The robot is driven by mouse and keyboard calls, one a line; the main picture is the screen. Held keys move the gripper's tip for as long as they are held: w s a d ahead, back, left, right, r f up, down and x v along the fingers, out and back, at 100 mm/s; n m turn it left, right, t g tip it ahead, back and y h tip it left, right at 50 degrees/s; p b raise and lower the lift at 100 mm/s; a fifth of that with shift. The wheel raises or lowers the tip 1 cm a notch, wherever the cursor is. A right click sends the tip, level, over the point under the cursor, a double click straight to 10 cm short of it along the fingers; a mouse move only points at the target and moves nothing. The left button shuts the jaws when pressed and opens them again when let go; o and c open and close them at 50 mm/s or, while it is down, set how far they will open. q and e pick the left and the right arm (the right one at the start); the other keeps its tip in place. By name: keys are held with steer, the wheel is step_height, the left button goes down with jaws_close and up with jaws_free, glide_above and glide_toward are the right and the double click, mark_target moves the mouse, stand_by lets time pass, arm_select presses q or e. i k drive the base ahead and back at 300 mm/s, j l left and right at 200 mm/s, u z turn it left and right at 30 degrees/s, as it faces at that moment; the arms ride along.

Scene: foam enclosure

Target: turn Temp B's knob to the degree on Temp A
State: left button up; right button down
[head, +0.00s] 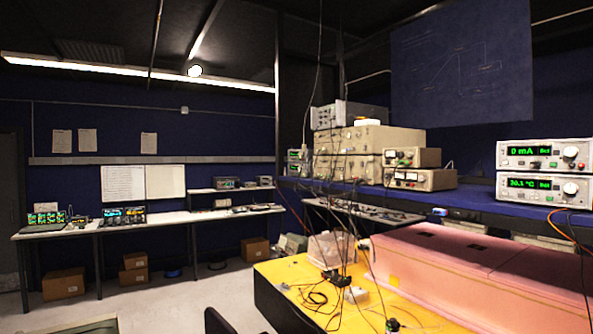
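Two stacked white instruments with green displays stand on the blue shelf at the right. The upper unit (543,153) reads "0 mA" and has a knob (570,152). The lower unit (543,189) shows a temperature in °C, which looks like 20.1 or 30.1, and has a larger pale knob (570,188). I see no readable Temp A or Temp B label, so I cannot tell which unit is which. Neither of my grippers is in view.
A pink foam enclosure (470,265) lies on a yellow table (290,272) with loose cables below the blue shelf (470,200). Orange and black wires hang by the lower unit.

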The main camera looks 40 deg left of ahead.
mark_target(571, 187)
steer(key=j+u, duration=0.15)
steer(key=j, duration=0.25)
steer(key=i+j+u, duration=0.15)
steer(key=j, duration=0.25)
steer(key=i+j+u, duration=0.15)
steer(key=j, duration=0.25)
steer(key=j+u, duration=0.1)
steer(key=j, duration=0.3)
steer(key=i+j+u, duration=0.15)
steer(key=j, duration=0.2)
steer(key=i+j+u, duration=0.15)
steer(key=j, duration=0.2)
steer(key=i+j+u, duration=0.15)
steer(key=z, duration=0.4)
steer(key=j+z, duration=0.1)
steer(key=z, duration=0.75)
steer(key=j+z, duration=0.1)
steer(key=z, duration=0.75)
